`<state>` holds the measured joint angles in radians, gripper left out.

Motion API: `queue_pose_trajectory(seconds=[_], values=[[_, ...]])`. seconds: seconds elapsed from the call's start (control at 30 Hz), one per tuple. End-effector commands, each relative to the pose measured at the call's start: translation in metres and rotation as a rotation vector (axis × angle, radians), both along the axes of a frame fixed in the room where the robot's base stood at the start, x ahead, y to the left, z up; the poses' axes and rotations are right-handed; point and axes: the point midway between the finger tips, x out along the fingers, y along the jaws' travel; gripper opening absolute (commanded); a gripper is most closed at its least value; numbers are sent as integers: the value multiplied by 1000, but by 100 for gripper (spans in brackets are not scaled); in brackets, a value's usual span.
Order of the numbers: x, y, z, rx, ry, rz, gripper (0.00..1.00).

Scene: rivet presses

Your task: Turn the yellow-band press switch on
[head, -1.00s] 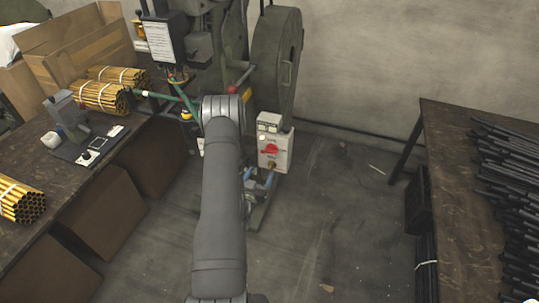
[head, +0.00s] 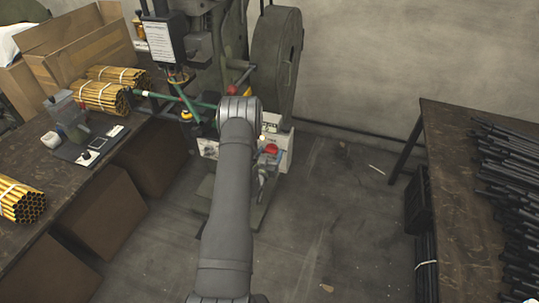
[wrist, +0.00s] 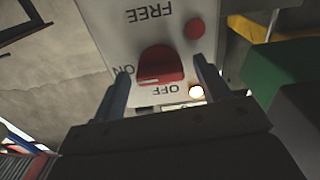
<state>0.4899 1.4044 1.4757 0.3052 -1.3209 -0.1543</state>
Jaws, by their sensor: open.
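The white switch box (head: 285,157) with a red rotary knob (head: 271,150) stands at the foot of the green press, partly behind my arm. In the wrist view the red knob (wrist: 160,66) sits on the white panel, with upside-down labels FREE, ON and OFF around it. A pale mark shows on its lower edge; I cannot tell exactly which label it points to. My gripper (wrist: 162,70) is open, one finger on each side of the knob; contact is unclear.
A red button (wrist: 195,29) and a lit lamp (wrist: 196,91) are on the same panel. The press (head: 205,45) and its large flywheel (head: 277,55) rise behind. A workbench with brass tubes (head: 100,97) is left; a table with dark rods (head: 505,165) is right. Floor between is clear.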

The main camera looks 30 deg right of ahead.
Motion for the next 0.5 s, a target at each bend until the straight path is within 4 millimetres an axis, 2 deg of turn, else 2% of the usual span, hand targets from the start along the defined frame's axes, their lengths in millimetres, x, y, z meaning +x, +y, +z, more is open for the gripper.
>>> queue_pose_trajectory(seconds=[0.03, 0.23, 0.5], values=[[0, 0, 0, 0, 0, 0, 63], [0, 0, 0, 0, 0, 0, 25], [0, 0, 0, 44, -44, 0, 25]])
